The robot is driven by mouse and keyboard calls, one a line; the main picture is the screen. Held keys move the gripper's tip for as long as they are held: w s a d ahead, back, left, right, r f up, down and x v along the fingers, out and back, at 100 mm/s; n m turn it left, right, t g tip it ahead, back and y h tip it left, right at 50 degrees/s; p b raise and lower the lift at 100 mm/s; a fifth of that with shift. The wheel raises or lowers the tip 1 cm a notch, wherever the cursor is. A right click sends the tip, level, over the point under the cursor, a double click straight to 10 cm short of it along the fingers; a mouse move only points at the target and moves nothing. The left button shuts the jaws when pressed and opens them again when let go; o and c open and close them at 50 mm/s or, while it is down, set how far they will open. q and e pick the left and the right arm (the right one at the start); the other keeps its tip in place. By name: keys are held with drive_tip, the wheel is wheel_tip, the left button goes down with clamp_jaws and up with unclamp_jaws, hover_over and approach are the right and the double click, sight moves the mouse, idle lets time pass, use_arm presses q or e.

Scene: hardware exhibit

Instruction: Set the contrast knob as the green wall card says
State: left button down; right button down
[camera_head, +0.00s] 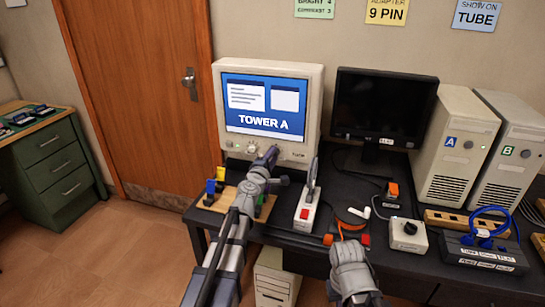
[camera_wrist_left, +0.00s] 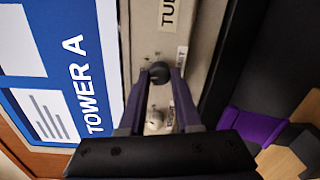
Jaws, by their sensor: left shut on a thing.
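The green wall card (camera_head: 314,8) is cut off by the top edge in the head view; it reads BRIGHT 4 and, in smaller print, CONTRAST 3. The white tube monitor (camera_head: 312,110) shows TOWER A. My left gripper (camera_head: 270,158) is at its lower front bezel. In the left wrist view, the purple fingers are shut on a dark round knob (camera_wrist_left: 158,70), most likely the contrast knob; its label and pointer are not readable. A pale knob (camera_head: 252,148) sits just left of it; it also shows between the fingers (camera_wrist_left: 155,121). My right gripper's fingers are not visible.
A dark flat monitor (camera_head: 382,105) and towers A (camera_head: 458,140) and B (camera_head: 514,150) stand to the right. A power strip (camera_head: 307,208), a small knob box (camera_head: 407,236) and a blue-cabled box (camera_head: 485,250) crowd the black desk.

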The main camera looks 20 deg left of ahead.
use_arm(q)
drive_tip(key=shift+m, duration=0.8)
drive_tip(key=c, duration=0.6)
unclamp_jaws()
drive_tip(key=s, duration=0.7)
drive_tip(key=shift+s+a+r, duration=0.15)
drive_tip(key=shift+s, duration=0.25)
